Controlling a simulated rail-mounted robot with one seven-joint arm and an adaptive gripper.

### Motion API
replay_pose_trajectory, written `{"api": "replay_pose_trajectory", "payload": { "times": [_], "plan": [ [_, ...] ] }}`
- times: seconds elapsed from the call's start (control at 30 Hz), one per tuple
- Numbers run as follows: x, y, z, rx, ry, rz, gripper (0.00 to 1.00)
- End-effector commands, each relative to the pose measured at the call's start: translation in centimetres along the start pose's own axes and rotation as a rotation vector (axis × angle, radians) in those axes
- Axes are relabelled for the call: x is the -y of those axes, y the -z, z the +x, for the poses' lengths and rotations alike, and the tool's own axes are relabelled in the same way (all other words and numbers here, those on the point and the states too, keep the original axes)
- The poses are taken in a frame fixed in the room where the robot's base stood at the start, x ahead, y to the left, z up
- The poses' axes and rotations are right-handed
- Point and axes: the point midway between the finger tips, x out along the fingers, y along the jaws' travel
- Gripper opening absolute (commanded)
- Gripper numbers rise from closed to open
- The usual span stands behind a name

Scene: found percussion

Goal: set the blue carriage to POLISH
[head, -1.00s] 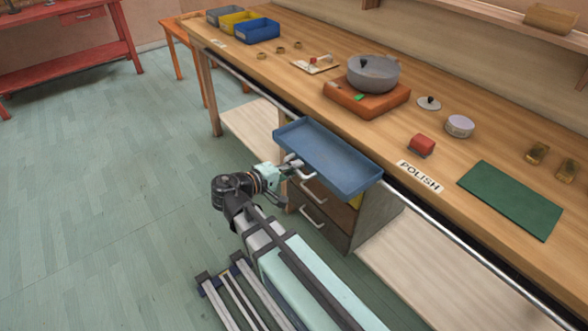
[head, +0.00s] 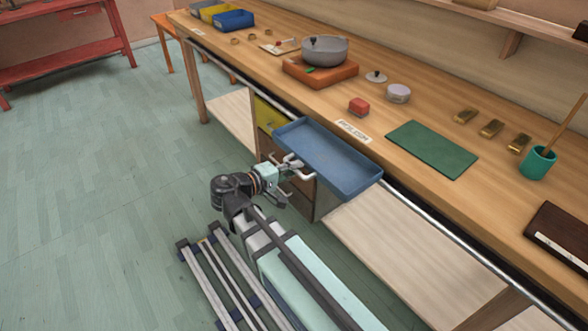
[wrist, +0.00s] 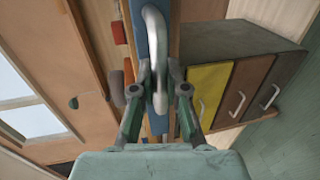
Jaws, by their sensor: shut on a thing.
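The blue carriage (head: 330,160) is a shallow tray on the metal rail along the bench's front edge. The POLISH label (head: 353,131) lies on the bench top just behind the carriage's back edge, beside its right half. My gripper (head: 288,168) is at the carriage's front side, shut on its pale handle. In the wrist view the fingers (wrist: 160,78) close around the handle (wrist: 154,40), with the blue carriage edge (wrist: 136,12) behind it. The fingers hide part of the handle.
A drawer cabinet with a yellow drawer (head: 268,114) stands under the bench, left of and below the carriage. The rail (head: 430,212) is clear to the right. A red block (head: 359,107) and a green mat (head: 432,149) lie on the bench top.

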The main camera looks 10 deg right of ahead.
Motion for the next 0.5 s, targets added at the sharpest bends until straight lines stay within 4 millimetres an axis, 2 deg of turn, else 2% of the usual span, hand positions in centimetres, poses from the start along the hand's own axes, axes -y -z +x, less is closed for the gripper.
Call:
{"api": "replay_pose_trajectory", "payload": {
  "times": [0.43,0.47,0.5],
  "plan": [
    [-0.06,0.02,0.02,0.0,-0.002,0.0,0.0],
    [-0.06,0.02,0.02,0.0,-0.001,0.0,0.23],
    [-0.06,0.03,0.02,0.0,-0.001,0.0,0.38]
  ]
}}
